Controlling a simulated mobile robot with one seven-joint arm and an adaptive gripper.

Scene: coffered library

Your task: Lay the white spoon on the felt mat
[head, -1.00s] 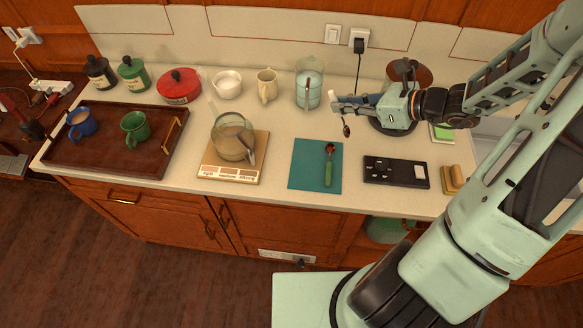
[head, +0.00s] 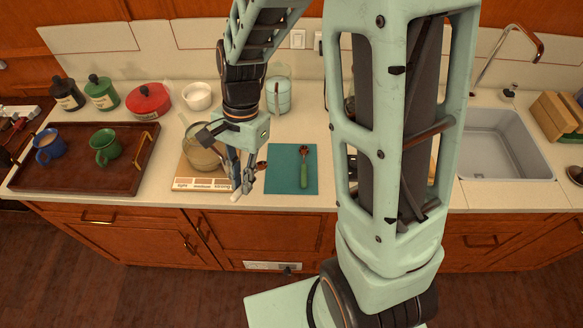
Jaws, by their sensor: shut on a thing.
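The felt mat (head: 279,180) is a teal square on the counter near its front edge. A green-handled spoon (head: 304,172) with a reddish-brown bowl lies on its right half. My gripper (head: 241,186) is left of the mat, in front of the glass pot. It is shut on the white spoon (head: 236,197); the white handle end shows below the fingertips. A small dark bowl shows at the right of the fingers, close to the mat's left edge. The fingers hide the middle of the spoon. I cannot tell its exact height above the counter.
The glass pot (head: 203,158) stands on a labelled wooden board (head: 190,184) behind and left of my gripper. A glass jar (head: 284,97) stands behind the mat. A brown tray (head: 125,176) with two mugs is at left. The mat's left half is bare.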

